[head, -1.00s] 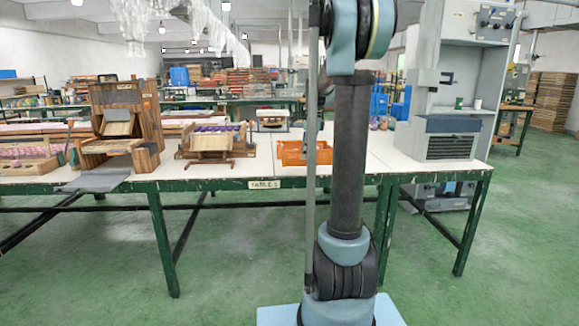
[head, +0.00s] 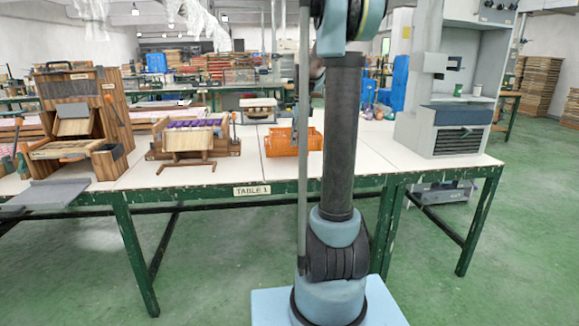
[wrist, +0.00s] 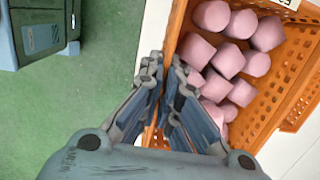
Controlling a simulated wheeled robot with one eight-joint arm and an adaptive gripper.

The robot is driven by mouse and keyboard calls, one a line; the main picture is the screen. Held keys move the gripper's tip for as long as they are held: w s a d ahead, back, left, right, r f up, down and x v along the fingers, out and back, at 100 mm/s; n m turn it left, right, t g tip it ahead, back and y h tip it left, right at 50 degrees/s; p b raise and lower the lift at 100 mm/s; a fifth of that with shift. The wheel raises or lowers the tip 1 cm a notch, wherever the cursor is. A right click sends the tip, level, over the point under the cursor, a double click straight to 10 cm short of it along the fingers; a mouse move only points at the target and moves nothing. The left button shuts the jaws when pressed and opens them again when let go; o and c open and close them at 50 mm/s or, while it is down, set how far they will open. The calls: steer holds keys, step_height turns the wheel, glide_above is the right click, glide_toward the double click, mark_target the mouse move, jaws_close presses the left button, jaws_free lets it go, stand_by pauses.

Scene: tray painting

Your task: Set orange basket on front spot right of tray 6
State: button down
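The orange basket (head: 280,143) sits on the white top of Table 1, partly hidden behind my arm in the head view. In the wrist view the basket (wrist: 258,118) has slatted walls and holds several pink rounded pieces (wrist: 228,58). My gripper (wrist: 168,68) is at the basket's left wall, one finger outside and one inside, close together with the wall between them. It looks shut on that wall. My gripper cannot be made out in the head view. I cannot tell which thing is tray 6; no such number is readable.
A wooden loom-like stand (head: 80,120) and a wooden rack with purple pieces (head: 190,138) stand left of the basket. A small pale rack (head: 258,108) is behind it. A large grey machine (head: 450,130) stands at the table's right. Bare tabletop (head: 375,158) lies between.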

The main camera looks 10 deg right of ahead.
mark_target(294, 151)
steer(key=f, duration=0.5)
steer(key=shift+w+a+f, duration=0.1)
steer(key=shift+a, duration=0.3)
steer(key=shift+f, duration=2.05)
steer(key=shift+f, duration=0.1)
steer(key=c, duration=1.8)
jaws_free()
